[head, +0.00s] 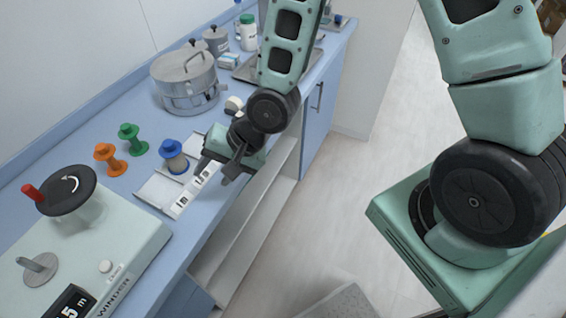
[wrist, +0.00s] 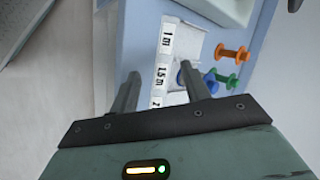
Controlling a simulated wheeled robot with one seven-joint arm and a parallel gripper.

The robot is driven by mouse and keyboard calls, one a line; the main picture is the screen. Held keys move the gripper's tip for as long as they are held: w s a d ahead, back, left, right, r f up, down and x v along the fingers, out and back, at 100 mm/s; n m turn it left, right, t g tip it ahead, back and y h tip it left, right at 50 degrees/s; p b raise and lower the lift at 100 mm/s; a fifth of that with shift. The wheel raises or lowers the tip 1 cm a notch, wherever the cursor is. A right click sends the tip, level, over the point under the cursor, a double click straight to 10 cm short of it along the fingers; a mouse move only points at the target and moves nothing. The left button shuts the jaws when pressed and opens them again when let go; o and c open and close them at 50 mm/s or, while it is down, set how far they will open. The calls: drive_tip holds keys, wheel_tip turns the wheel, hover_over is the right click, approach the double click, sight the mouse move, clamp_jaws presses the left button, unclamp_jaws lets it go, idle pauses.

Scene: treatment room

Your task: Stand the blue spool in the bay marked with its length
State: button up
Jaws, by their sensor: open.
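In the wrist view the blue spool (wrist: 185,73) shows beside the "1.5 m" label, partly behind a finger. It appears to be in that bay, though its base is partly hidden. The wrist view shows the label strip (wrist: 168,38) reading "1 m", "1.5 m" and a partly covered "2". My gripper (head: 211,177) is open and empty, in front of the rack's label side, apart from the spool as far as I can see.
An orange spool (head: 109,158) and a green spool (head: 132,139) stand behind the rack. The winder (head: 125,246), its display partly cut off at ".5 m", is at near left. A steel pot (head: 187,88) stands farther back. The blue counter's front edge runs beside my gripper.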

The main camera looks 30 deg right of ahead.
drive_tip(key=s+d+r+n+g+h, duration=0.1)
drive_tip(key=s+d+r+n+h, duration=0.2)
drive_tip(key=s+r+n, duration=0.3)
drive_tip(key=s+d+r+n+g+h, duration=0.2)
drive_tip(key=s+d+r+n+h, duration=0.1)
drive_tip(key=s+r+n, duration=0.4)
drive_tip(key=s+r, duration=0.2)
drive_tip(key=s, duration=0.1)
drive_tip(key=shift+d, duration=0.4)
drive_tip(key=shift+f, duration=0.1)
drive_tip(key=shift+f+b, duration=0.35)
drive_tip(key=shift+b, duration=0.05)
